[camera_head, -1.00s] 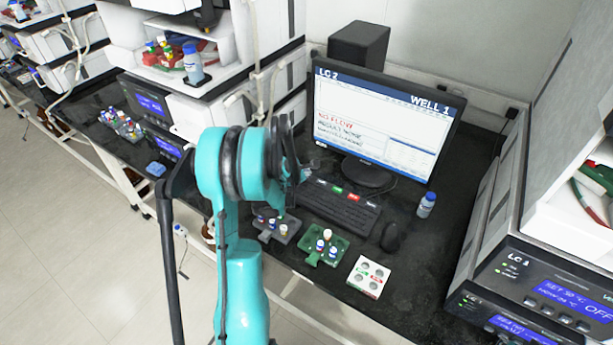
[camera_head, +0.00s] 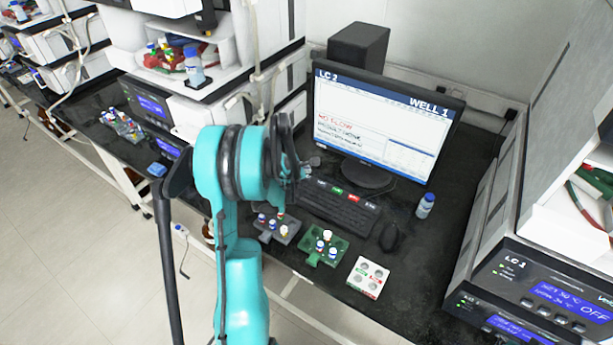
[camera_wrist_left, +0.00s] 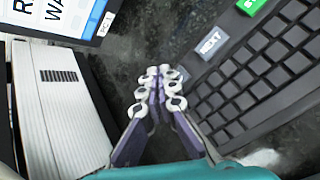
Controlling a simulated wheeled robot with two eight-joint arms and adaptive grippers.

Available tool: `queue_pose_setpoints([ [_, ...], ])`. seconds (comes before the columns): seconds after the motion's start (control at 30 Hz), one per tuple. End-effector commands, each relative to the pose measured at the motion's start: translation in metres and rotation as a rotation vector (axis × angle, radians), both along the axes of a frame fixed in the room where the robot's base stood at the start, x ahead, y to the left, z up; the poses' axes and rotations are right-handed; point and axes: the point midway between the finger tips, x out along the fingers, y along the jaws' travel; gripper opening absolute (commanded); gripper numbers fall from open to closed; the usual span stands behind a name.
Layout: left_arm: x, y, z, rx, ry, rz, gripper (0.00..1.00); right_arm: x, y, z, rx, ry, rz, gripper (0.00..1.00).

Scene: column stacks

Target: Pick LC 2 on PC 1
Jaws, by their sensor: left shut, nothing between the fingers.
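The PC monitor (camera_head: 384,120) stands at the back of the bench. Its screen is headed "LC 2" at the left and "WELL 1" at the right. A corner of it with a "PC 1" label shows in the left wrist view (camera_wrist_left: 104,24). The keyboard (camera_head: 340,208) lies in front, with white, green and red labelled keys along its back edge. The left wrist view shows its white "NEXT" key (camera_wrist_left: 211,41) and a green key (camera_wrist_left: 250,5). My left gripper (camera_head: 312,163) is shut and empty near the keyboard's left end; its fingertips (camera_wrist_left: 160,85) are together, left of the "NEXT" key. My right gripper is out of view.
A mouse (camera_head: 390,236) and a blue-capped bottle (camera_head: 426,206) are right of the keyboard. A grey vial rack (camera_head: 277,229), a green vial rack (camera_head: 324,246) and a white holder (camera_head: 367,277) lie in front. Instruments stand on both sides, including LC 1 (camera_head: 545,290).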

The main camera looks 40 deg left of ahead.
Motion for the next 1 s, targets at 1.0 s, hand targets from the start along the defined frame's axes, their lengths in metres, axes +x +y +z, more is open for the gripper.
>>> queue_pose_setpoints([
  [1.0, 0.0, 0.0, 0.049, 0.0, 0.0, 0.0, 0.0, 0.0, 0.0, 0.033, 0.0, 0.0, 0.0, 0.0],
])
